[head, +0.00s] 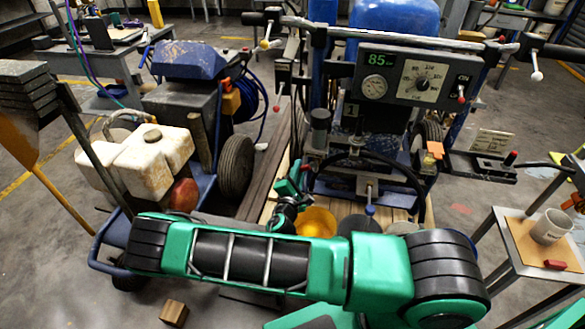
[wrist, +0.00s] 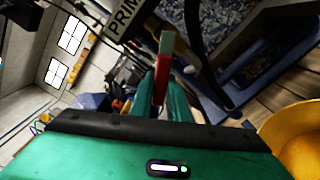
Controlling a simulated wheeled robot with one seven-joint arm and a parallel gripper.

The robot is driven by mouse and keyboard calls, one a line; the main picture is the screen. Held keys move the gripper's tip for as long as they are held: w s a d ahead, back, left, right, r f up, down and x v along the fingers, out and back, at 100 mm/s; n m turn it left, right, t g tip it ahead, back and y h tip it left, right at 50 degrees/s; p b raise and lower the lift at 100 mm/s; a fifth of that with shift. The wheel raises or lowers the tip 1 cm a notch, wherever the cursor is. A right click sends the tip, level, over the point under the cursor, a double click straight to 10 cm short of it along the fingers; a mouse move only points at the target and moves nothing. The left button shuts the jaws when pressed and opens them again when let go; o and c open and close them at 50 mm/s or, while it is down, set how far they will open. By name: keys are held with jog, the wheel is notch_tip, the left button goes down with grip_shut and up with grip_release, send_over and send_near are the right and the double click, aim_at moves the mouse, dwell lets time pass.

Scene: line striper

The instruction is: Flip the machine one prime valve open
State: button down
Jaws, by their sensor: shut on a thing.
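Machine one, marked "1" (head: 352,108), stands at the centre of the head view under its lit control panel. My gripper's green fingers (wrist: 165,100) are shut on the red handle. In the head view my gripper (head: 293,188) is low at the left side of machine one, and my own arm hides part of that area. The valve's exact angle is hard to tell.
A yellow bucket (head: 316,222) stands close right of my gripper, with a dark bucket (head: 360,223) beside it. A second machine with a white tank (head: 150,160) stands at the left.

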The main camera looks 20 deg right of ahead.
jog(key=s+d+f+n, duration=0.3)
jog(key=d+n, duration=0.1)
jog(key=n, duration=0.8)
jog(key=shift+d, duration=0.3)
jog(key=shift+s, duration=0.1)
jog(key=c, duration=1.7)
grip_release()
jog(key=shift+f, duration=0.1)
jog(key=v, duration=1)
jog(key=shift+s+a, duration=0.2)
jog(key=shift+s, duration=0.1)
jog(key=shift+d, duration=0.1)
